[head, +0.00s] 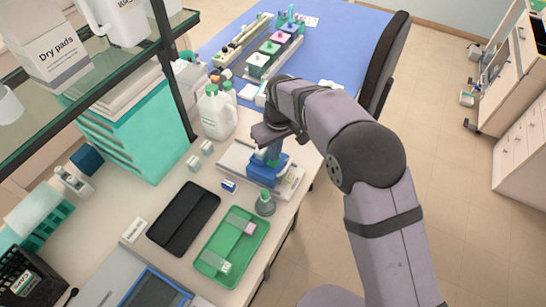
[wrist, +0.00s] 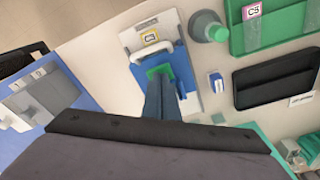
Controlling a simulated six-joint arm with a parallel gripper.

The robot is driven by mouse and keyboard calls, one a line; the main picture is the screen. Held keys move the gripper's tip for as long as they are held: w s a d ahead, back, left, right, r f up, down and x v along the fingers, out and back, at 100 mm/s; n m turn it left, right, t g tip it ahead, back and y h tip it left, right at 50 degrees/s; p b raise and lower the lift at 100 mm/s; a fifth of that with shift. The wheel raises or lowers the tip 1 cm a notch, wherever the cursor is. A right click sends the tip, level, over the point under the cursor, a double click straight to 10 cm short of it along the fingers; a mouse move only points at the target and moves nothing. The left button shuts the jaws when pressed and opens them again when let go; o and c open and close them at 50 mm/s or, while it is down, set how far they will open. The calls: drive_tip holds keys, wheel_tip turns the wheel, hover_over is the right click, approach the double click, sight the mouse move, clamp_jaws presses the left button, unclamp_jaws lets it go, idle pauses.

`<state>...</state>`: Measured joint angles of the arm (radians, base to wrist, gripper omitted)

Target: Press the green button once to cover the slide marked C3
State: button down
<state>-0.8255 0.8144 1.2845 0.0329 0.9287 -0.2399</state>
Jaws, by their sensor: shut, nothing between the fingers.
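The coverslipping device (head: 280,168), blue on a white base, stands on the bench below my gripper (head: 272,153). In the wrist view its blue body (wrist: 181,58) holds a slide with a yellow-edged label (wrist: 150,37); the mark seems to start with C, but its digit is too small to be sure. A green square, likely the button (wrist: 154,72), shows right at my fingertips (wrist: 163,82). My gripper is shut and empty, pointing down. The fingers partly hide the green square, and I cannot tell whether they touch it.
A green tray (head: 212,270) holds slides, one with a pink label (wrist: 253,11). A black tray (head: 183,218), a green-capped bottle (head: 265,204) and a small blue-white block (head: 228,185) stand near. White jugs (head: 217,117) stand behind the device. Shelving rises at left.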

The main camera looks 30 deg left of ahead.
drive_tip(key=shift+r+p, duration=2.05)
drive_tip(key=shift+r, duration=1)
drive_tip(key=w+d+r+m+b, duration=0.15)
drive_tip(key=d+m, duration=0.35)
drive_tip(key=d, duration=1.7)
drive_tip(key=s+d+f+m+h+b, duration=0.1)
drive_tip(key=s+d+m, duration=0.6)
drive_tip(key=s+d, duration=0.9)
wheel_tip(320, 180, down, 2)
drive_tip(key=d+b, duration=0.1)
drive_tip(key=d, duration=0.1)
drive_tip(key=shift+d+f+g, duration=0.2)
drive_tip(key=shift+d+g, duration=0.1)
drive_tip(key=shift+d, duration=0.1)
